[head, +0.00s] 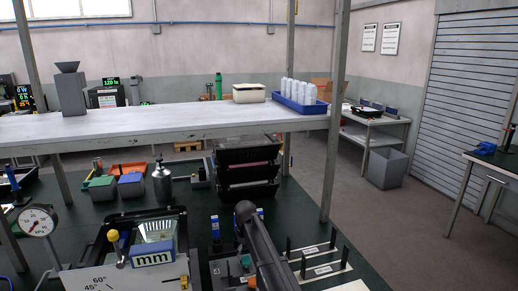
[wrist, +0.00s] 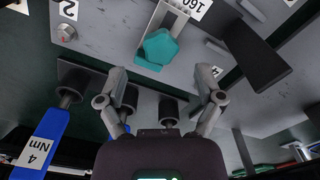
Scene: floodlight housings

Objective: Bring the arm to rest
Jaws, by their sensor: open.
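My gripper (wrist: 161,75) is in the lower middle of the wrist view. Its two fingers are spread apart with nothing held between them. Beyond the fingers is a grey metal fixture plate (wrist: 100,30) with a teal knob (wrist: 163,48) on it. A blue-handled tool marked 4 Nm (wrist: 38,145) lies to the left of the fingers. In the head view a dark arm link of mine crosses the front of the bench; I cannot make out the gripper's fingers there.
The green-topped bench (head: 95,225) holds a floodlight housing (head: 155,250), a dial gauge (head: 38,221), stacked black trays (head: 248,165) and a grey bottle (head: 162,182). A white shelf (head: 150,118) on posts spans above it. A blue crate (head: 300,105) of white bottles stands on the shelf.

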